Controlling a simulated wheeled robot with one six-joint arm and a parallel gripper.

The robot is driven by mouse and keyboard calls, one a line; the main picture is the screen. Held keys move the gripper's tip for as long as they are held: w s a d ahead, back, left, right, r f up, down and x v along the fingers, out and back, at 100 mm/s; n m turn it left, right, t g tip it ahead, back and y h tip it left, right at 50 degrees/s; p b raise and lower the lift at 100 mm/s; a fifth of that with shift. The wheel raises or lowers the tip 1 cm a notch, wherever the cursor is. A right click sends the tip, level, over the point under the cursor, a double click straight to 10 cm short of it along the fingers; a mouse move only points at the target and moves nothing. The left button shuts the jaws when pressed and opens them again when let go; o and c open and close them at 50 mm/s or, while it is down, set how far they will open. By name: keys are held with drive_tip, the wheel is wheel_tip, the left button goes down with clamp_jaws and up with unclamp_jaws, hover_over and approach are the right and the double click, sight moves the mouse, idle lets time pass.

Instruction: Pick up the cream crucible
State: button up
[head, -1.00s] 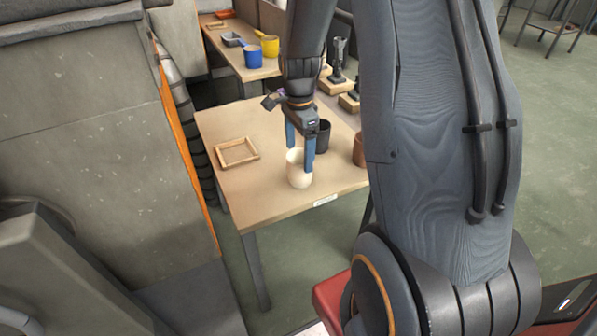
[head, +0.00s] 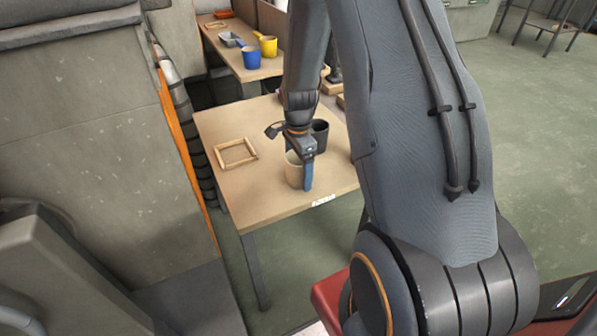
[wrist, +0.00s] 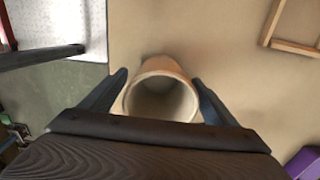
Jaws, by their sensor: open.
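The cream crucible (head: 293,172) stands upright on the near part of the wooden table (head: 250,205), close to its front edge. In the wrist view I look down into the open mouth of the crucible (wrist: 162,94). My gripper (head: 303,180) is lowered over it, pointing down. In the wrist view my gripper (wrist: 160,95) is open, with one blue finger on each side of the crucible. A thin gap seems to show beside the fingers; contact is hard to tell. In the head view the near finger hides part of the crucible's right side.
A dark crucible (head: 320,135) stands just behind my gripper. A square wooden frame (head: 236,152) lies on the table to the left. A purple object (wrist: 303,163) shows at the wrist view's corner. Blue (head: 252,57) and yellow (head: 268,46) cups stand on a farther table.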

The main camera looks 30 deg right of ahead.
drive_tip(key=c, duration=1.4)
drive_tip(key=shift+o, duration=0.2)
drive_tip(key=shift+r, duration=0.15)
